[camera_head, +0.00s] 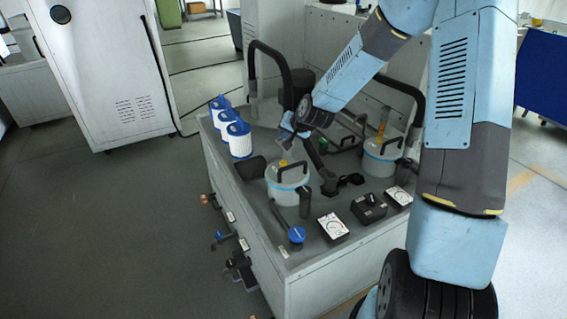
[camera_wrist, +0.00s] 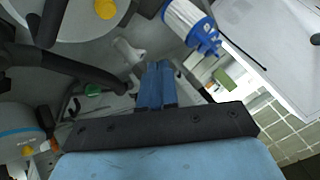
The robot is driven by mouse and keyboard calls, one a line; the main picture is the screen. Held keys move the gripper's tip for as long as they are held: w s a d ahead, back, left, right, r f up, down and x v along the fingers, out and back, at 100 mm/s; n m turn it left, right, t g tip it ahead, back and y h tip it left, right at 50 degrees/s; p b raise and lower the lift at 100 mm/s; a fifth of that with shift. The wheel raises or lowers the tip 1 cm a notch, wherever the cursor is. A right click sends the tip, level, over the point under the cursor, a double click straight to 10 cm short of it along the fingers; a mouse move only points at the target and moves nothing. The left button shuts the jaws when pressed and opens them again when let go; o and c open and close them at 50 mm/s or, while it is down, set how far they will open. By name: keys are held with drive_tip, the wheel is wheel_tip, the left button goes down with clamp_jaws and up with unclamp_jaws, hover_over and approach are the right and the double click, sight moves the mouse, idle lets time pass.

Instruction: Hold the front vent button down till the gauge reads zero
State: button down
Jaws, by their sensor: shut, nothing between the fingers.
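The front vessel (camera_head: 288,191) is a white pot with a blue band and a black lid handle. A yellow button (camera_head: 283,163) on its lid is likely the vent button; a yellow button (camera_wrist: 105,8) shows at the top of the wrist view. My gripper (camera_head: 287,140) is shut and empty, with its tip a little above and apart from the button. Its blue fingers (camera_wrist: 155,84) are together in the wrist view. A white-faced gauge (camera_head: 333,226) lies in front of the vessel; its reading is too small to tell.
A second pot (camera_head: 377,162) and second gauge (camera_head: 399,196) stand at right. Several white, blue-topped canisters (camera_head: 238,140) line the left edge. A tall black loop (camera_head: 268,62) rises behind. A black switch box (camera_head: 368,208) and blue knob (camera_head: 296,234) are in front.

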sight(285, 163)
drive_tip(key=shift+f, duration=0.15)
drive_tip(key=shift+f, duration=4.25)
drive_tip(key=shift+f, duration=0.15)
drive_tip(key=shift+f, duration=0.2)
drive_tip(key=shift+f, duration=0.55)
idle(0.7)
drive_tip(key=shift+r, duration=0.1)
idle(1.1)
drive_tip(key=shift+r, duration=0.85)
drive_tip(key=shift+r, duration=0.1)
